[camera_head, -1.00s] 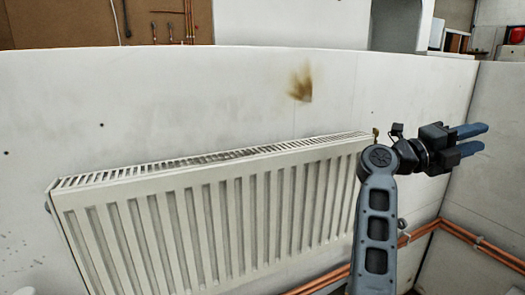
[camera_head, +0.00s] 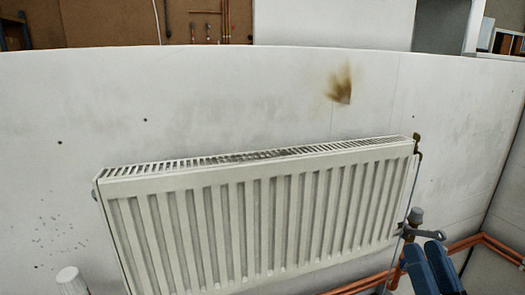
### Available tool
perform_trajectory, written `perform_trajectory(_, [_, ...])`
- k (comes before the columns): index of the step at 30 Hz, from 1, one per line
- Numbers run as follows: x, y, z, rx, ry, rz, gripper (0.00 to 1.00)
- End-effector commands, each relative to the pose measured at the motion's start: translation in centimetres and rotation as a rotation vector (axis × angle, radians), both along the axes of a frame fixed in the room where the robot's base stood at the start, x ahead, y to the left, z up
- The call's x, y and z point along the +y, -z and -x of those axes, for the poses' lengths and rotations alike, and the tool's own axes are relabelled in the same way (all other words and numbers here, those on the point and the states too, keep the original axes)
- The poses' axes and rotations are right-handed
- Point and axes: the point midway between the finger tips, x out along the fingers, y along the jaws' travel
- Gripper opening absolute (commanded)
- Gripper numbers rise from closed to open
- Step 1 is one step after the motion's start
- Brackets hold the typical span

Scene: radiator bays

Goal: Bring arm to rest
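My gripper (camera_head: 430,250) shows at the lower right edge of the head view, with its two blue fingers pointing up. The fingers look apart with a narrow gap, and nothing shows between them. They are just below the grey valve (camera_head: 415,216) at the radiator's right end; whether they touch anything there I cannot tell. The rest of my arm is out of view below. The white radiator (camera_head: 260,225) hangs on the wall, to the left of my gripper.
Copper pipes (camera_head: 470,243) run low along the wall behind my gripper. A grey tool-like piece (camera_head: 425,234) sits at the valve. A white ribbed cylinder (camera_head: 71,281) stands at the lower left.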

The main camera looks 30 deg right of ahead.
Motion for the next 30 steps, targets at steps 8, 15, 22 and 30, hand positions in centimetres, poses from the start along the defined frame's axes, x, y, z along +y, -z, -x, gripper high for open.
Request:
perform_trajectory(8, [8.0, 6.5, 5.5, 0.388, -0.183, 0.013, 0.33])
perform_trajectory(15, [13.6, 10.3, 11.9, 0.700, -0.302, -0.005, 0.33])
perform_trajectory(22, [16.3, 11.6, 16.0, 0.873, -0.357, -0.023, 0.33])
perform_trajectory(30, [16.8, 11.8, 16.7, 0.904, -0.365, -0.027, 0.33])
